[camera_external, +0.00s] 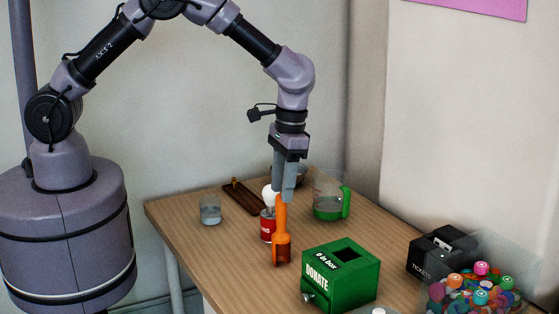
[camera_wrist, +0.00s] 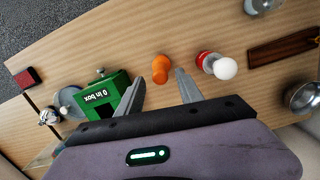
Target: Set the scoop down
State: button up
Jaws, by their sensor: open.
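The orange scoop (camera_external: 282,244) stands upright on the wooden table, its narrow handle pointing up and its wider, dark-marked end low. My gripper (camera_external: 285,197) is above it, pointing down, with the fingertips at about the handle's top in the outside view. In the wrist view the scoop (camera_wrist: 160,69) shows end-on, just beyond the gap between the two spread fingers (camera_wrist: 158,77). The gripper is open and nothing shows held in it. I cannot tell whether a finger touches the handle.
A red can (camera_external: 267,229) with a white ball on top stands close behind the scoop. A green donation box (camera_external: 350,284) is at front right. A green-handled jug (camera_external: 327,207), glass (camera_external: 210,212), wooden tray (camera_external: 240,198) and black ticket box (camera_external: 430,257) stand around. The table's front left is clear.

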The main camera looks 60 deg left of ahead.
jog(key=r, duration=0.2)
jog(key=r+p, duration=0.1)
jog(key=r, duration=0.2)
jog(key=shift+w+r+p, duration=0.3)
jog(key=shift+w+r, duration=0.05)
jog(key=s+a+r+m+t, duration=0.1)
jog(key=s+a+r+t, duration=0.35)
jog(key=a+r, duration=0.95)
jog(key=s+a+r+t, duration=0.1)
jog(key=s+a, duration=0.2)
jog(key=s, duration=0.3)
jog(key=s+a+r+m+y, duration=0.1)
jog(key=s+a+r, duration=0.1)
jog(key=s, duration=0.4)
jog(key=s+a+r+t, duration=0.1)
jog(key=s+a+r, duration=0.1)
jog(key=s+a, duration=0.2)
jog(key=s, duration=0.2)
jog(key=shift+s+a+m+t+y, duration=0.25)
jog(key=shift+s+m+t+y, duration=0.1)
jog(key=shift+m+y, duration=0.05)
notch_tip(320, 180, down, 5)
jog(key=b, duration=0.5)
jog(key=shift+s, duration=0.1)
